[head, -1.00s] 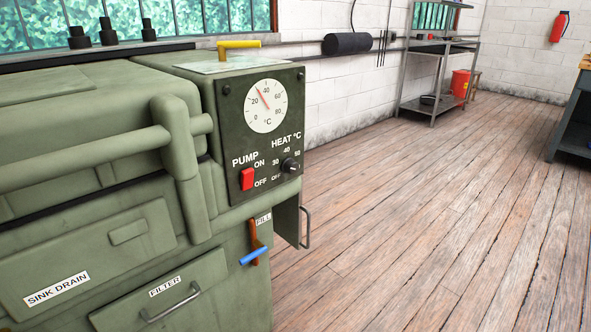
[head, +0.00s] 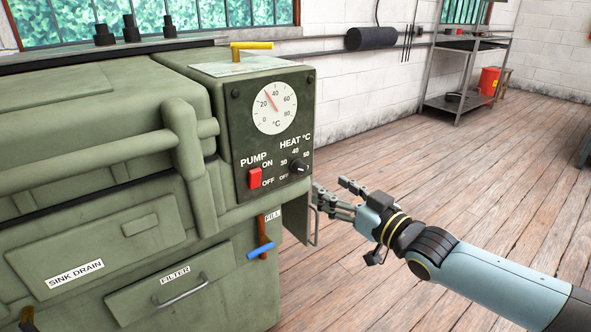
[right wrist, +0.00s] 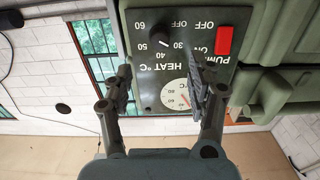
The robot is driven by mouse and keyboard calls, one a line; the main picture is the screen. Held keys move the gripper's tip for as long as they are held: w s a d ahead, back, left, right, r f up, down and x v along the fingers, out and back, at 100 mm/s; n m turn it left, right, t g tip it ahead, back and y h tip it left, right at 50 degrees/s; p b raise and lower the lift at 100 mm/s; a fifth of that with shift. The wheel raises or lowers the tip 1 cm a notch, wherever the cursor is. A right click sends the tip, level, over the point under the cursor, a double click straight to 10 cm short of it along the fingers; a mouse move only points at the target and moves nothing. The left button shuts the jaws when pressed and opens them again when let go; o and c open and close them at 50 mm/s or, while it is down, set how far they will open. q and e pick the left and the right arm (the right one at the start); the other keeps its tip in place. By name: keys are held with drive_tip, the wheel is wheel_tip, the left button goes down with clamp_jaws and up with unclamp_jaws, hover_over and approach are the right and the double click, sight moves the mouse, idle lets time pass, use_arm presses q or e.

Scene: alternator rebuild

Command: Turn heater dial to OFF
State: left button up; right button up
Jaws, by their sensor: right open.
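The heater dial (head: 298,167) is a small black knob under the HEAT °C label on the dark green control panel (head: 240,120). OFF, 30, 40, 50 and 60 are printed around it. It shows upside down in the right wrist view (right wrist: 157,37); I cannot tell for sure which mark it points to. My right gripper (head: 331,189) is open and empty, to the right of the panel and a little lower than the dial. In the right wrist view its fingers (right wrist: 160,88) are spread wide, with the panel beyond them. My left gripper is not in view.
A red PUMP switch (head: 255,179) sits left of the dial. The temperature gauge (head: 274,108) is above. A blue-handled FILL valve (head: 261,250) and a metal side handle (head: 316,226) are below. A grey shelf (head: 462,78) stands farther back; wooden floor (head: 440,180) is clear on the right.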

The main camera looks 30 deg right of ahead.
sight(303, 171)
drive_tip(key=w, duration=0.6)
drive_tip(key=w+a+b, duration=0.1)
drive_tip(key=w, duration=0.3)
drive_tip(key=shift+f, duration=0.1)
drive_tip(key=shift+d, duration=0.1)
drive_tip(key=c, duration=1.2)
